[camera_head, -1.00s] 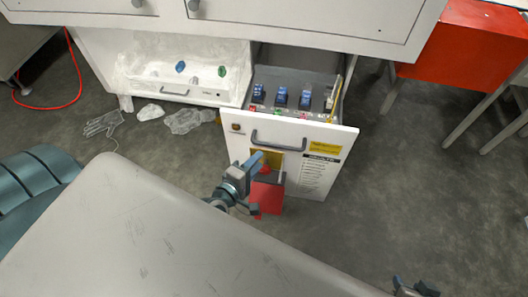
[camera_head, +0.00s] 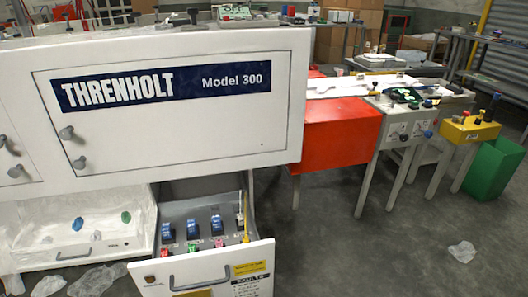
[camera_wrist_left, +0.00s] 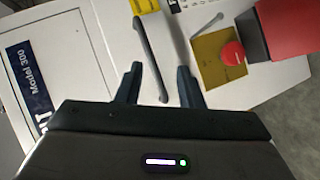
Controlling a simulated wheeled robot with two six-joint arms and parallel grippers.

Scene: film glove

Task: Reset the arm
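My left gripper (camera_wrist_left: 158,82) shows in the left wrist view, its two dark fingers apart and nothing seen held. The white drawer front (camera_wrist_left: 115,35) is before it, and the drawer's grey handle (camera_wrist_left: 150,50) passes between the fingers in the picture. I cannot tell whether they touch it. A red button (camera_wrist_left: 232,54) on a yellow plate (camera_wrist_left: 212,62) and a red box-like part (camera_wrist_left: 291,28) lie to the right. Neither gripper shows in the head view, and my right gripper is out of sight.
In the head view, the drawer (camera_head: 218,268) stands pulled out below the white Threnholt cabinet (camera_head: 200,130), with blue switches (camera_head: 193,228) inside. A red cabinet (camera_head: 338,135), a yellow box (camera_head: 470,130) and a green bin (camera_head: 493,168) stand right. Open floor (camera_head: 370,250) lies in front.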

